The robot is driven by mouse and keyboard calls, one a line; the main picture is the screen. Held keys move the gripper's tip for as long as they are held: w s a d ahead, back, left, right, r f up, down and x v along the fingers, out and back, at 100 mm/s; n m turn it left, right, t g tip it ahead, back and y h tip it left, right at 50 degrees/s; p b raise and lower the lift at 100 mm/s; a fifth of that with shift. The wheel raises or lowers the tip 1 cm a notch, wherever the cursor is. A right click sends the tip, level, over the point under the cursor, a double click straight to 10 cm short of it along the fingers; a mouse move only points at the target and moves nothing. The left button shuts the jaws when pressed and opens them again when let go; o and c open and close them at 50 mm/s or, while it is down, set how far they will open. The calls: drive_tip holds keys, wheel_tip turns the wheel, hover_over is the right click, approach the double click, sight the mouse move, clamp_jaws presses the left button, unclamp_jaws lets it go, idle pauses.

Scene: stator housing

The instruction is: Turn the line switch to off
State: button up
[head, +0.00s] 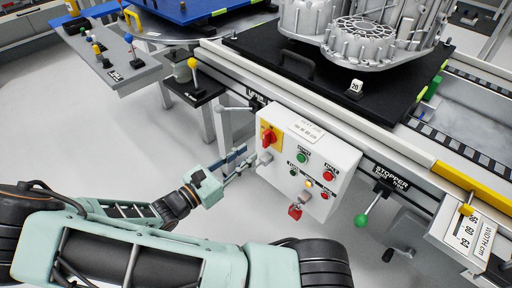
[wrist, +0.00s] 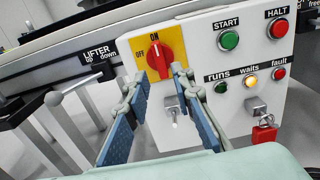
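The line switch is a red rotary knob (wrist: 159,60) on a yellow plate (wrist: 129,52) marked ON at the top and OFF at the left; its pointer is up at ON. In the head view the knob (head: 268,138) sits at the upper left of the white control box (head: 315,152). My gripper (wrist: 154,88) is open, with one blue-padded finger on each side below the knob in the wrist view. The fingertips are near the knob's lower part; I cannot tell whether they touch it. In the head view my gripper (head: 249,160) is at the box's left side.
A metal toggle (wrist: 174,107) sits below the switch, between the fingers. START (wrist: 229,40) and HALT (wrist: 278,27) buttons are to the right. The "waits" lamp (wrist: 250,81) glows amber. A red padlock (wrist: 264,131) hangs lower right. A lifter lever (wrist: 70,91) is left.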

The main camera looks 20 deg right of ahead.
sight(264, 141)
drive_tip(key=shift+b+x, duration=1.1)
drive_tip(key=shift+x, duration=1.65)
drive_tip(key=shift+w+d, duration=0.1)
drive_tip(key=shift+d, duration=0.15)
drive_tip(key=shift+d+p, duration=0.2)
drive_tip(key=shift+p, duration=0.15)
